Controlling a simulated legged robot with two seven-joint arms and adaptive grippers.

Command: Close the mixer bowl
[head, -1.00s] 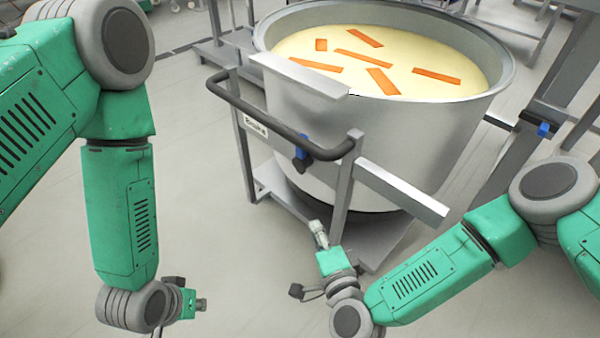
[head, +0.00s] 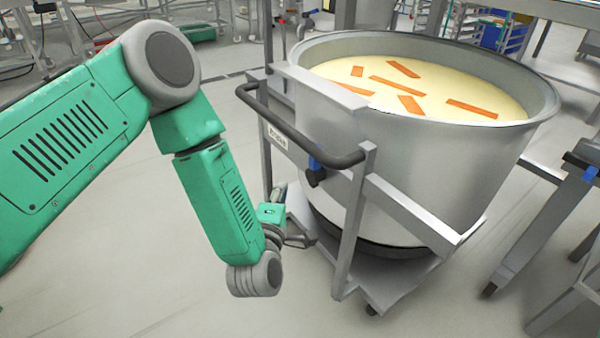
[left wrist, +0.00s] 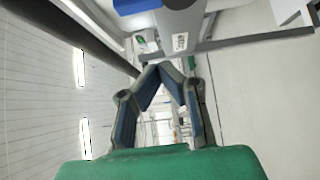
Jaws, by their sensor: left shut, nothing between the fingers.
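The mixer bowl (head: 420,165) is a large grey steel bowl on a wheeled frame, right of centre in the head view. Its top is open, showing pale yellow contents (head: 450,85) with several orange strips on them. A dark bar handle (head: 290,140) runs along the frame's left side, with a blue and black knob (head: 316,172) below it. My left gripper (head: 281,190) is low, left of the frame post and below the handle. In the left wrist view its fingers (left wrist: 160,70) meet at the tips, with nothing between them. My right gripper is out of view.
A grey metal stand (head: 560,230) is at the right edge, close to the bowl's frame. Racks and benches (head: 490,30) stand at the back. The pale floor (head: 130,250) at the front left is clear apart from my arm.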

